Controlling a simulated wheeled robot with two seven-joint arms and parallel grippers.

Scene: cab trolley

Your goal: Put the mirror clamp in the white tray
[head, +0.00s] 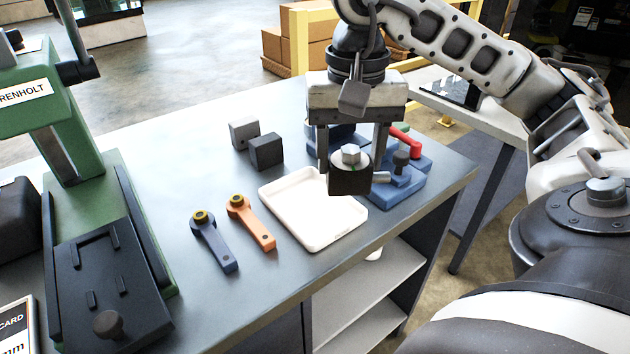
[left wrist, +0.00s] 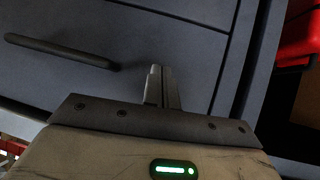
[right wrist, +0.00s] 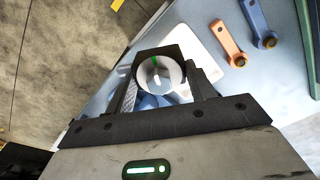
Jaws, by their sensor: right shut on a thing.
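The mirror clamp (head: 349,181) is a dark block with a silver round piece on top. My right gripper (head: 351,160) is shut on it and holds it over the right part of the white tray. The clamp also shows between the fingers in the right wrist view (right wrist: 178,59). The white tray (head: 305,222) is shallow and lies on the grey bench; the part I see is empty, and the clamp and fingers hide its far right corner. My left gripper (left wrist: 162,88) shows only in the left wrist view, its fingers together with nothing seen between them.
A blue holder (head: 405,190) with a red-handled clamp (head: 406,141) stands right of the tray. A blue lever (head: 216,243) and an orange lever (head: 252,224) lie left of it. A green machine (head: 85,200) stands at left.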

